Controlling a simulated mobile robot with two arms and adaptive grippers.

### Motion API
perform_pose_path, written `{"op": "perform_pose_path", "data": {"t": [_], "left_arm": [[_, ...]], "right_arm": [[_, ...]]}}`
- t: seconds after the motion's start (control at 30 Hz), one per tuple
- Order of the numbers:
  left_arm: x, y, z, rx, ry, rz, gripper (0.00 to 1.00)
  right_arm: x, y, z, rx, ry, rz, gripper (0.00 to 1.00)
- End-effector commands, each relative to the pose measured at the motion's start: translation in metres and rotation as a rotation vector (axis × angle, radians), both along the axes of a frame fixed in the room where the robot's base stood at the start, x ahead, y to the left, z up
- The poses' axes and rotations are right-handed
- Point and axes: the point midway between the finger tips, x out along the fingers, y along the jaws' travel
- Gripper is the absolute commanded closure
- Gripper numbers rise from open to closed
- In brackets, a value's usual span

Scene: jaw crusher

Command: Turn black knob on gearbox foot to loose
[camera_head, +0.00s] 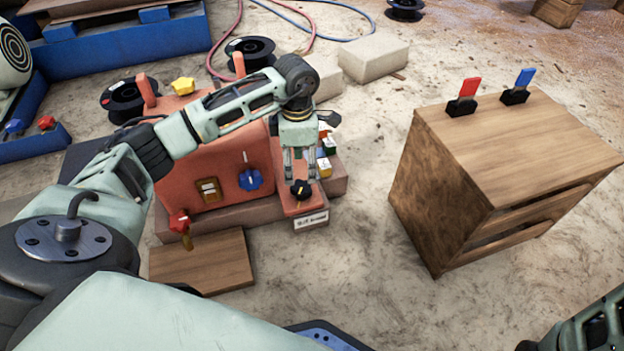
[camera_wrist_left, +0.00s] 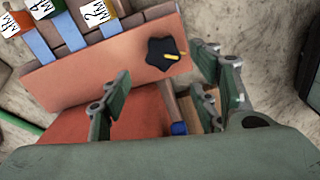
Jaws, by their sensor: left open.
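The black star-shaped knob (camera_head: 300,189) sits on the orange foot of the gearbox (camera_head: 205,160), above a small white label. In the left wrist view the knob (camera_wrist_left: 165,54) carries a yellow mark that points to the right. My left gripper (camera_head: 300,170) points down just above the knob. In the left wrist view its open fingers (camera_wrist_left: 160,85) stand apart with the knob beyond them, not visibly touching it. Only part of my right arm shows at the lower right corner; its fingertips are not in view.
The gearbox also carries a blue knob (camera_head: 250,179), a red knob (camera_head: 179,221) and a yellow knob (camera_head: 183,86). Coloured labelled blocks (camera_head: 325,155) stand close beside the foot. A wooden crate (camera_head: 490,170) with red and blue levers stands at right. Bare ground lies between.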

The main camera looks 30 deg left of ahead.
Motion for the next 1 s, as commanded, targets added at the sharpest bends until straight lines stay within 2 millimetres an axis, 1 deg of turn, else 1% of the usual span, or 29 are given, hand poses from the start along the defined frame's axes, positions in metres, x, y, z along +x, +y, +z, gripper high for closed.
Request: {"op": "perform_pose_path", "data": {"t": [0.17,0.5,0.6,0.7,0.93,1.0], "left_arm": [[-0.001,-0.001,-0.017,0.000,0.002,0.000,0.44],[0.000,-0.002,-0.067,-0.003,0.001,-0.002,0.44],[0.000,-0.002,-0.075,-0.004,-0.002,-0.002,0.44],[0.000,-0.002,-0.078,-0.003,-0.002,-0.001,0.44],[0.000,-0.002,-0.077,-0.004,-0.002,-0.002,0.44],[0.000,-0.002,-0.077,-0.004,-0.002,-0.002,0.49]], "right_arm": [[0.002,0.001,-0.012,-0.001,0.003,-0.001,0.60],[0.003,0.001,-0.048,-0.001,0.005,-0.001,0.60],[0.003,0.001,-0.054,-0.001,0.005,-0.001,0.60],[0.003,0.001,-0.056,-0.001,0.005,0.000,0.60],[0.002,0.001,-0.055,-0.001,0.004,0.000,0.60],[0.002,0.001,-0.055,-0.001,0.004,0.000,0.60]]}}
